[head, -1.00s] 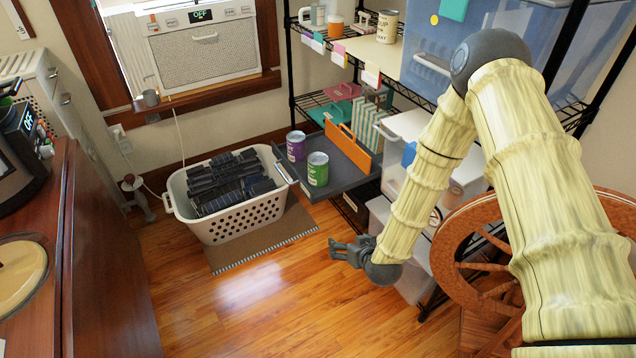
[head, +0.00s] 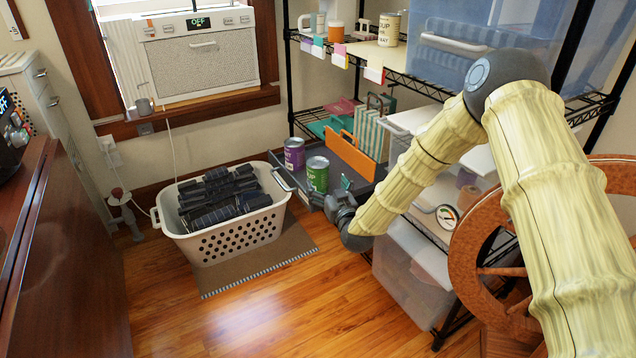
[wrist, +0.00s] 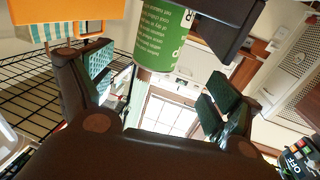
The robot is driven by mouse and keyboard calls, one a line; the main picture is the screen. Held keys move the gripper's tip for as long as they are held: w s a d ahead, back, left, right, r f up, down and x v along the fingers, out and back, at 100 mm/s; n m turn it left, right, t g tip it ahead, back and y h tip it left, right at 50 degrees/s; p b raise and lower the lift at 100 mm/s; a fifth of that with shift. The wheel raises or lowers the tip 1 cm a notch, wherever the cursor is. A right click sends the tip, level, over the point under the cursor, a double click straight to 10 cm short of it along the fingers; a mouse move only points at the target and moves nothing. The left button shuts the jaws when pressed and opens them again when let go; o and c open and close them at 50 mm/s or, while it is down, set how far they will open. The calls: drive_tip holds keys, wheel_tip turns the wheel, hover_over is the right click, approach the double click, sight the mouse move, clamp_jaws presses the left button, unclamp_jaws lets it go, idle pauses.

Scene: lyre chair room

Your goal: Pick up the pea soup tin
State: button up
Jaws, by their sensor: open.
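The green soup tin (head: 317,176), which I take for the pea soup tin, stands upright in the dark grey pull-out tray (head: 308,193). A purple tin (head: 294,153) stands behind it to the left. My gripper (head: 338,199) is at the tray's front edge, just right of and nearer than the green tin. In the wrist view the green tin (wrist: 163,38) shows beyond and between the spread fingers of my gripper (wrist: 155,75), its top cut off by the frame. The fingers are open and empty; I see no contact with the tin.
An orange divider (head: 351,156) stands in the tray, right of the tins. The wire rack (head: 392,75) rises above and behind. A white laundry basket (head: 232,240) with dark contents stands left of the tray. Open wooden floor (head: 270,310) lies in front.

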sight(322, 175)
drive_tip(key=b+x, duration=0.1)
drive_tip(key=x, duration=0.4)
drive_tip(key=shift+f, duration=0.1)
drive_tip(key=x, duration=0.2)
drive_tip(key=b+x, duration=0.1)
drive_tip(key=x, duration=0.1)
drive_tip(key=shift+w+d+f, duration=0.1)
drive_tip(key=shift+d+f, duration=0.1)
drive_tip(key=shift+f, duration=0.05)
drive_tip(key=shift+w+a+r+b, duration=0.1)
drive_tip(key=shift+w+a+b, duration=0.1)
drive_tip(key=shift+w+b, duration=0.3)
drive_tip(key=shift+w, duration=0.1)
drive_tip(key=shift+r, duration=0.1)
drive_tip(key=c, duration=1.5)
